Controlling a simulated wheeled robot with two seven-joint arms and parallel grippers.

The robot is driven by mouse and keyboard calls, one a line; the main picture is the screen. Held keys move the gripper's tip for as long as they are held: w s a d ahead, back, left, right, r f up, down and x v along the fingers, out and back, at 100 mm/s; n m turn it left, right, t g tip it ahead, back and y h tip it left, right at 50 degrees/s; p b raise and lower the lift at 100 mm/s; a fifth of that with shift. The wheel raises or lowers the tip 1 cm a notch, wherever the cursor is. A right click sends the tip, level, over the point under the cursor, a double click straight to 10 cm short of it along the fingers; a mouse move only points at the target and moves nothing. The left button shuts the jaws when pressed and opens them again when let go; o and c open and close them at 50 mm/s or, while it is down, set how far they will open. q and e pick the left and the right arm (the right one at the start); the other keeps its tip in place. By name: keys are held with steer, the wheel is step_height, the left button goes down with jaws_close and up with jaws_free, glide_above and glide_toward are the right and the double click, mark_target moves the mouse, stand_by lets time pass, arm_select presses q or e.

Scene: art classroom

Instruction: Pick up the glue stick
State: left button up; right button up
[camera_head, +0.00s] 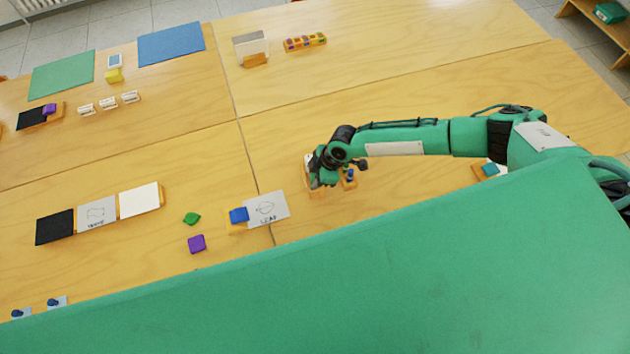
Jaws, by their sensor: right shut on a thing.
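My right gripper (322,180) reaches in from the right and points down over a small wooden holder (350,184) on the near table. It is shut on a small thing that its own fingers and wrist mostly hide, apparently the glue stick. A small blue-topped piece (350,174) stands in the holder just right of the gripper. I cannot tell whether the held thing is clear of the wood below it. My left gripper is not in view.
A LEAF card (268,209), a blue block (239,215), a green piece (192,218) and a purple block (197,243) lie left of the gripper. A teal block (489,170) sits under my right arm. The table (420,95) behind the arm is clear.

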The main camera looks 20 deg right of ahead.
steer(key=shift+r, duration=0.15)
step_height(320, 180, up, 20)
steer(key=b, duration=0.5)
steer(key=shift+a+f, duration=0.1)
steer(key=shift+f, duration=0.1)
stand_by(0.4)
